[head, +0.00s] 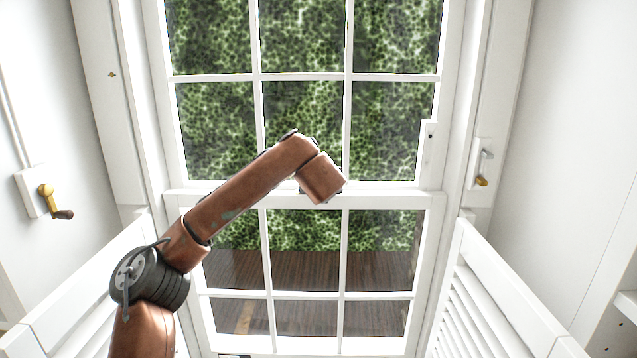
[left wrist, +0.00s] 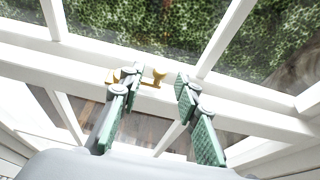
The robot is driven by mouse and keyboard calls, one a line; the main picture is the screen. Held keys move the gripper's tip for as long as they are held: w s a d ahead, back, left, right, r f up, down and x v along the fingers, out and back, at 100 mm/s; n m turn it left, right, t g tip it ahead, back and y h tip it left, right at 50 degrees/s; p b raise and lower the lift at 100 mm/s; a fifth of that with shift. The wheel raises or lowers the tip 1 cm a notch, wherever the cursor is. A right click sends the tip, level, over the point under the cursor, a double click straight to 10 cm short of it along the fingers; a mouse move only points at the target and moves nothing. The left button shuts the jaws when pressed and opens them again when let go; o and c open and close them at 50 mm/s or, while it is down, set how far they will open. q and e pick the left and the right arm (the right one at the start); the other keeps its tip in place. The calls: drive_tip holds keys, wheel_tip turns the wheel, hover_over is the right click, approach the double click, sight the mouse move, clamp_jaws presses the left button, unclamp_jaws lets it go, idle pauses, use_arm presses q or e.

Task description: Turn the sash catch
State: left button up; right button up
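The sash catch (left wrist: 159,74) is a small brass piece with a knob, on the white meeting rail (left wrist: 230,112) of the window, in the left wrist view. Its knob shows between my left gripper's fingertips, and part of its body is behind the left-hand finger. My left gripper (left wrist: 156,80) is open, its two green-padded fingers spread on either side of the knob. I cannot tell whether a finger touches the catch. In the head view my left arm reaches up to the meeting rail (head: 400,199), and its wrist hides the gripper and the catch. My right gripper is not in view.
A brass crank handle (head: 47,191) is on the left wall. A small plate with a brass latch (head: 481,181) is on the right jamb. White louvred shutters (head: 490,310) flank the lower sash. Green foliage (head: 300,110) shows behind the panes.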

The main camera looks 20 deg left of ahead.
use_arm(q)
drive_tip(key=v, duration=0.8)
drive_tip(key=shift+r, duration=0.1)
